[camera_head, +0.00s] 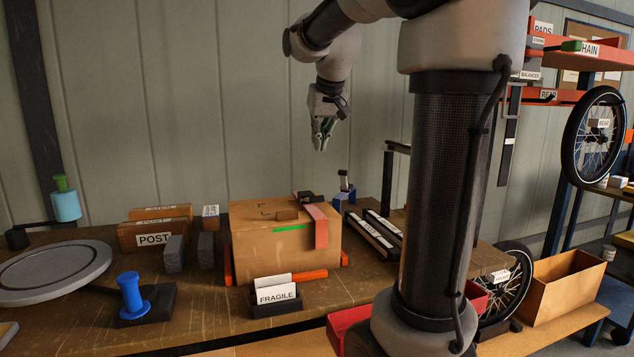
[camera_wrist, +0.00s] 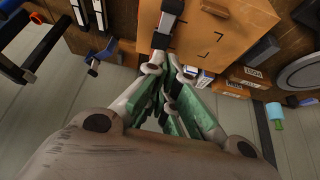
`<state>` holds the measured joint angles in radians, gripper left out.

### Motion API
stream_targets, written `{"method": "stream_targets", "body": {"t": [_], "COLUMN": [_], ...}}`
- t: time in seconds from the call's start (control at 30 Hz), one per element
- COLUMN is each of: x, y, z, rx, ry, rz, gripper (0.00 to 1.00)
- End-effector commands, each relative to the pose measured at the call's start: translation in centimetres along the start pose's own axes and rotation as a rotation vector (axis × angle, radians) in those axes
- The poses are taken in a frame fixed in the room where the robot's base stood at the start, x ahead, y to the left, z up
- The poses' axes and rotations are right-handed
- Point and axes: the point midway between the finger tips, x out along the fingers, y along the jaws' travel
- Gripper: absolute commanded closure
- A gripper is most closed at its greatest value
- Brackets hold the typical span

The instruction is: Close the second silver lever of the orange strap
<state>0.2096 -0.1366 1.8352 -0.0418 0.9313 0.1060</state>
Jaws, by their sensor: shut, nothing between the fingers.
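A cardboard box (camera_head: 268,248) stands on the workbench, with a red-orange strap (camera_head: 319,228) hanging over its front right edge. A dark buckle-like piece (camera_head: 308,198) lies on top at the strap. More orange strap or bar (camera_head: 310,276) shows low at the box's front. My gripper (camera_head: 323,140) is shut and empty, pointing down, well above and behind the box. In the wrist view the shut fingers (camera_wrist: 170,78) overlap the edge of the box (camera_wrist: 232,28); a dark and pale piece (camera_wrist: 168,20) lies beyond them.
A FRAGILE card holder (camera_head: 276,297) stands before the box. POST boxes (camera_head: 153,238) and dark blocks stand left, with a blue spool (camera_head: 131,296) and round grey disc (camera_head: 52,270) farther left. Dark bars (camera_head: 375,236) lie right. The wall is close behind the bench.

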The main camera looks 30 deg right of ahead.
Motion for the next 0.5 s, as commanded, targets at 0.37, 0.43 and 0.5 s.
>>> {"method": "stream_targets", "body": {"t": [0.37, 0.43, 0.5], "x": [3.4, 4.9, 6.5], "y": [-0.1, -0.1, -0.1], "z": [0.8, 0.9, 1.0], "rx": [-0.029, -0.029, -0.029], "ry": [-0.044, -0.044, -0.044], "rz": [-0.003, -0.003, -0.003], "gripper": [1.00, 1.00, 1.00]}}
